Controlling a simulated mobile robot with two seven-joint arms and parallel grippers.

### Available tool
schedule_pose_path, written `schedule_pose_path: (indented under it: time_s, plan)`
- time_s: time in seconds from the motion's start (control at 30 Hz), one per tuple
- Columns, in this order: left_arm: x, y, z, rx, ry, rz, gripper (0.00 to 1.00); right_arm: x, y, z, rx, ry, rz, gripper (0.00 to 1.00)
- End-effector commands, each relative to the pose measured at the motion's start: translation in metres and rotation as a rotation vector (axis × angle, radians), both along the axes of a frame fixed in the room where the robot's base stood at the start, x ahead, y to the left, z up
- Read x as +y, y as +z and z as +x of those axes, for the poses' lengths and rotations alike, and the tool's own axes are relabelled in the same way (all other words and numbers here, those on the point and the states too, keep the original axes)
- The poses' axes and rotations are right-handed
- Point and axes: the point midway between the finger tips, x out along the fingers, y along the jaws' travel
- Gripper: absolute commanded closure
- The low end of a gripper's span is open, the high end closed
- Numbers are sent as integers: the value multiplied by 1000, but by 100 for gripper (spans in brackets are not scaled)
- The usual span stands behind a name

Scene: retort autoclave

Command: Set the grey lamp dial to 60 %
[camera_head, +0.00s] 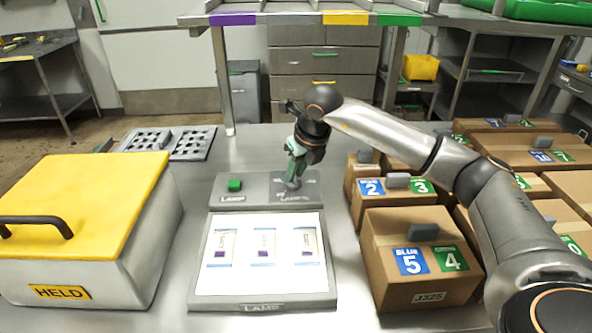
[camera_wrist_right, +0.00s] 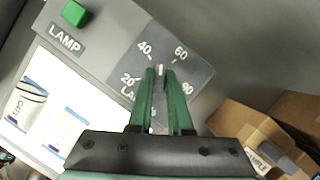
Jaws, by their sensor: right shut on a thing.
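The grey lamp dial (camera_wrist_right: 161,70) sits on the lamp's control strip, mostly hidden between my green fingers. Its light pointer mark shows between the printed 40 and 60. My right gripper (camera_wrist_right: 160,84) is shut on the dial from above; in the head view the gripper (camera_head: 293,181) covers the dial. Marks 20, 40, 60 and one more at the right, probably 80, ring the dial. The lamp (camera_head: 263,304) has a brightly lit white panel with several pouches or strips on it. A green button (camera_head: 235,185) is at the strip's left. My left gripper is not in view.
A yellow-lidded box marked HELD (camera_head: 75,205) stands left of the lamp. Cardboard boxes with number labels (camera_head: 421,262) crowd the right side, under my right arm. A dark perforated tray (camera_head: 192,144) lies behind the lamp at the left.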

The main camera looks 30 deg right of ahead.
Motion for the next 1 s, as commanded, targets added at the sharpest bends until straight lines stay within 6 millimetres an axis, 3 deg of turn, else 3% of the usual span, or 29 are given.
schedule_pose_path:
  time_s: [0.5,1.0]
  plan:
    - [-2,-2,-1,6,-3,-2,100,3,0,1,-1,-458,0,100]
    - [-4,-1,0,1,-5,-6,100,4,0,1,0,-664,0,100]
